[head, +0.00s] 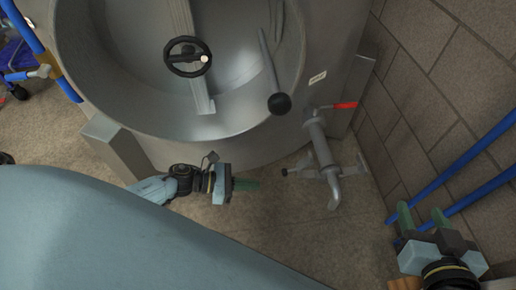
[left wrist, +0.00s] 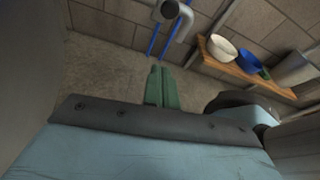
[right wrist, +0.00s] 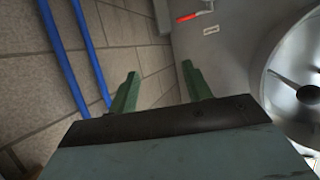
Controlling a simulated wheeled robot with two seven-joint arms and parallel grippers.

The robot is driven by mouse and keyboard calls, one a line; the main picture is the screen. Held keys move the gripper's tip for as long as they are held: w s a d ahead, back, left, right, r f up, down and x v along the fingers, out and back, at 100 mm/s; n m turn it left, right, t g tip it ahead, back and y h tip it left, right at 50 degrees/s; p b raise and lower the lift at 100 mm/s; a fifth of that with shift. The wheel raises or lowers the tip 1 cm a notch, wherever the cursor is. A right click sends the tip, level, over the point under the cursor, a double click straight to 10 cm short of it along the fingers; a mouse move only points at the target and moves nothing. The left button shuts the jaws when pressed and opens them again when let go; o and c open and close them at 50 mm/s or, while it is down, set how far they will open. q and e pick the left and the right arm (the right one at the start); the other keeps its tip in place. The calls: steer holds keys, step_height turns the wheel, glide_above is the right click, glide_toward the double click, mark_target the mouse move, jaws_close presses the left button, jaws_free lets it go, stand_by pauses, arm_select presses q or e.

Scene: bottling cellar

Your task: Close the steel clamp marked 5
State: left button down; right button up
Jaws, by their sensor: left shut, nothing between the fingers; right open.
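A steel outlet pipe (head: 323,150) with a red-handled valve (head: 345,105) comes off the tank's lower right side. A short side branch (head: 303,172) and a bent spout (head: 334,190) are at its lower end. I cannot make out a clamp marked 5 or any number on these fittings. My left gripper (head: 255,184) is shut and empty, left of the branch and apart from it. In the left wrist view its fingers (left wrist: 161,72) are together below the pipe end (left wrist: 168,10). My right gripper (head: 421,211) is open and empty near the right wall; its spread fingers show in the right wrist view (right wrist: 160,83).
A large steel tank (head: 225,152) with a handwheel (head: 188,57) and a black-knobbed lever (head: 278,102) fills the upper middle. Blue bars (head: 478,150) run along the right brick wall. A wooden shelf (left wrist: 245,65) holds bowls.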

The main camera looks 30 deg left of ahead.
mark_target(298, 169)
step_height(298, 169, up, 6)
steer(key=w+a+r+t+y+b, duration=0.1)
steer(key=w+a+t+y+b, duration=0.1)
steer(key=t, duration=0.3)
arm_select(q)
steer(key=w+d+r+p, duration=0.1)
steer(key=w+d, duration=0.3)
steer(key=d, duration=0.2)
steer(key=shift+w+r, duration=0.25)
steer(key=shift+r, duration=0.15)
arm_select(e)
steer(key=shift+s+d+f+g+h, duration=0.2)
steer(key=shift+f+g, duration=0.35)
steer(key=shift+f, duration=0.2)
steer(key=shift+s+d+f+g+h, duration=0.1)
steer(key=shift+d+f+g+h, duration=0.1)
steer(key=shift+f+g, duration=0.45)
steer(key=shift+s+d+f+g+h, duration=0.2)
steer(key=shift+f+g, duration=0.2)
steer(key=shift+f, duration=0.5)
arm_select(q)
steer(key=shift+p, duration=0.35)
arm_select(e)
steer(key=shift+f, duration=0.1)
